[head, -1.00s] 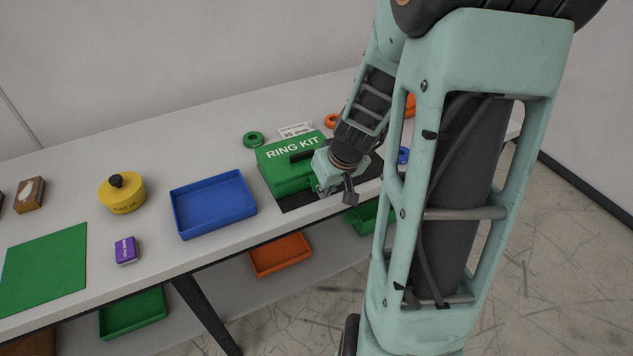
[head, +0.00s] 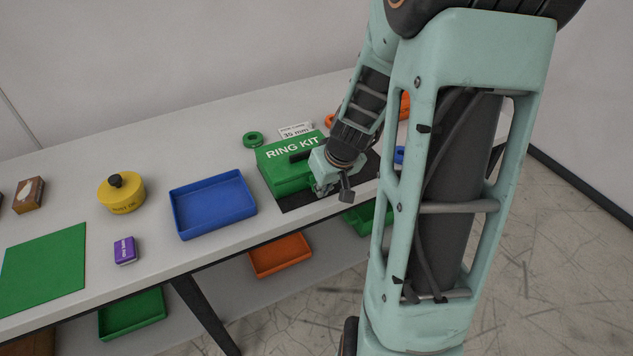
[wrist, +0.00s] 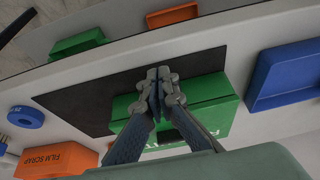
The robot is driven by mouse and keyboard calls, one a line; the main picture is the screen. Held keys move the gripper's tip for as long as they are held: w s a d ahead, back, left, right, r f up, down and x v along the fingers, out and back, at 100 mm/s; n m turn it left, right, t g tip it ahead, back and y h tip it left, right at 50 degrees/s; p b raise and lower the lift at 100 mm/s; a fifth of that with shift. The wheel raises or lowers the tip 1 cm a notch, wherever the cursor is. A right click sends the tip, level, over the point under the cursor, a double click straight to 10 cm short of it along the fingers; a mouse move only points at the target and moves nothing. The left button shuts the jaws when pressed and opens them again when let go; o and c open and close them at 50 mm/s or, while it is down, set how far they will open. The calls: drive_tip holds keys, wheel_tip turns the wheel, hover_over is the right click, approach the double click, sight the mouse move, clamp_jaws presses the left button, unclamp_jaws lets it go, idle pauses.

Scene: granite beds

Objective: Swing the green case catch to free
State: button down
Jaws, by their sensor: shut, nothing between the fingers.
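The green case (head: 280,172), lettered RING KIT with a dark handle on its lid, stands closed on a black mat (head: 296,202) at the bench's front. My gripper (head: 323,188) is at the case's front right side, partly hidden by my wrist in the head view. In the wrist view my gripper (wrist: 158,82) has its fingertips together over the front edge of the green case (wrist: 212,108), with nothing seen between them. I cannot make out the catch; the fingers may cover it. Whether they touch the case is unclear.
A blue tray (head: 212,205) stands left of the case. A green ring (head: 253,139) and a white 35 mm card (head: 296,131) lie behind it. Bins sit on the shelf below.

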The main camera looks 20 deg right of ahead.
drive_tip(key=shift+w+f+b, duration=0.1)
drive_tip(key=shift+f+b, duration=0.25)
drive_tip(key=shift+b, duration=0.3)
idle(0.4)
drive_tip(key=shift+f+b, duration=0.2)
drive_tip(key=shift+b, duration=0.1)
drive_tip(key=shift+s+r, duration=0.85)
drive_tip(key=shift+s, duration=0.15)
drive_tip(key=shift+s+r, duration=0.8)
drive_tip(key=shift+s, duration=0.2)
wheel_tip(320, 180, up, 5)
drive_tip(key=p, duration=0.3)
